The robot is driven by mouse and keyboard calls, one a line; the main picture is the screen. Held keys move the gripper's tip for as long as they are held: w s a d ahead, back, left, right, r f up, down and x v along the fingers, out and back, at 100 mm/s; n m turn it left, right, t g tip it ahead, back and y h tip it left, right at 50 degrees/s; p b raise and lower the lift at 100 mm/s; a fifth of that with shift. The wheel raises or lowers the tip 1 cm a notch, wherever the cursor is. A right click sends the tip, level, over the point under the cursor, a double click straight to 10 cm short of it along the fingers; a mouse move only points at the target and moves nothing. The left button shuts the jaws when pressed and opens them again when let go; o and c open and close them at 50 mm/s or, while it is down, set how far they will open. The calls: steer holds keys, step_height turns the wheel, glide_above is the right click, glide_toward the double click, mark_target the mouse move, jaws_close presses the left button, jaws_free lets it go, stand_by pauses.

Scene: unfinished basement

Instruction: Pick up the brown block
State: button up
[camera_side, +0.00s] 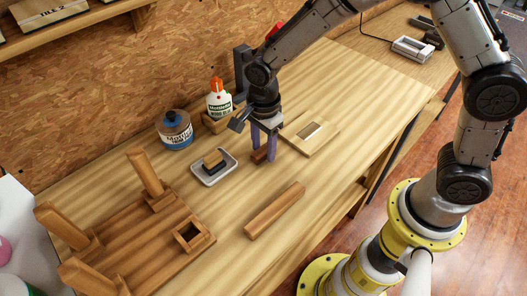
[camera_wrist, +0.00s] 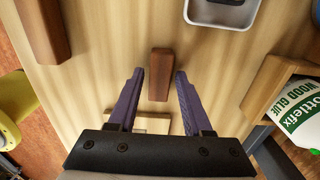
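The brown block (camera_wrist: 160,74) is small and reddish-brown and lies on the workbench. In the side view the brown block (camera_side: 259,155) shows beside my fingers, partly hidden by them. My gripper (camera_side: 264,157) points down, with its purple fingertips low near the bench at the block. In the wrist view my gripper (camera_wrist: 160,76) is open, with a fingertip on either side of the block and a visible gap on each side. I cannot tell exactly how far the tips are above the bench top.
A board with a slot (camera_side: 311,137) lies right. A wooden bar (camera_side: 274,210) and an upturned wooden piece with legs (camera_side: 140,240) lie in front.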

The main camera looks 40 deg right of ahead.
jaws_close()
steer(key=shift+r, duration=0.1)
